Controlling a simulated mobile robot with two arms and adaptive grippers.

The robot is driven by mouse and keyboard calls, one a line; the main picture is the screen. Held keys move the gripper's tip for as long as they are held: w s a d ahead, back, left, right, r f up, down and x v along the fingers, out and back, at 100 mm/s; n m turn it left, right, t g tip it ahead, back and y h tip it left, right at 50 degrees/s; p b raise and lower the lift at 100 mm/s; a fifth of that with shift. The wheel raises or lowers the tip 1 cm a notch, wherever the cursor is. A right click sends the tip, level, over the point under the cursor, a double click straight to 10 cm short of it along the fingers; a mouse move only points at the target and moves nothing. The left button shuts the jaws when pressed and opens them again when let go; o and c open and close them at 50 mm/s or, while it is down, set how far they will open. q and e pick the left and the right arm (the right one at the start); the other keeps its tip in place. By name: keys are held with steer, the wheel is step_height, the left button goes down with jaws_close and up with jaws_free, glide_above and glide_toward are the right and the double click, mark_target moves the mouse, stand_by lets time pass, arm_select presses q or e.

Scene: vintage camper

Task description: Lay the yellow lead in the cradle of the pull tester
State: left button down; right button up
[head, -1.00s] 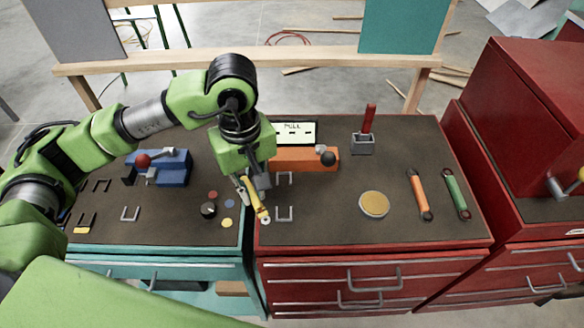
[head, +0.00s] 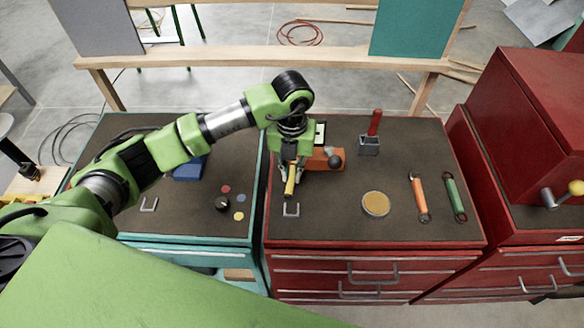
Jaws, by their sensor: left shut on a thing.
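My left gripper (head: 291,170) is shut on the yellow lead (head: 290,186), holding it above the red cabinet's dark top, with its near end hanging toward me. The pull tester is an orange body (head: 320,160) with a black knob, just behind and right of the gripper; its white display (head: 320,133) is mostly hidden by my arm. The near grey U-shaped cradle bracket (head: 291,210) stands just in front of the lead's near end, apart from it in the picture. The far bracket is hidden behind the gripper and lead. My right gripper is not in view.
An orange lead (head: 419,197) and a green lead (head: 455,197) lie at right. A brass disc (head: 375,204) and a red-handled block (head: 370,145) stand between. On the teal cabinet, a blue device (head: 190,169) is partly behind my arm, near a black knob (head: 222,204).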

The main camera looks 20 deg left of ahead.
arm_select(q)
steer(key=shift+w+f+n, duration=0.1)
steer(key=shift+f+n, duration=0.15)
steer(key=shift+n, duration=0.45)
steer(key=shift+f+b, duration=0.65)
steer(key=shift+b, duration=0.05)
step_height(320, 180, down, 4)
steer(key=b, duration=0.3)
steer(key=shift+r, duration=0.1)
steer(key=shift+f, duration=0.25)
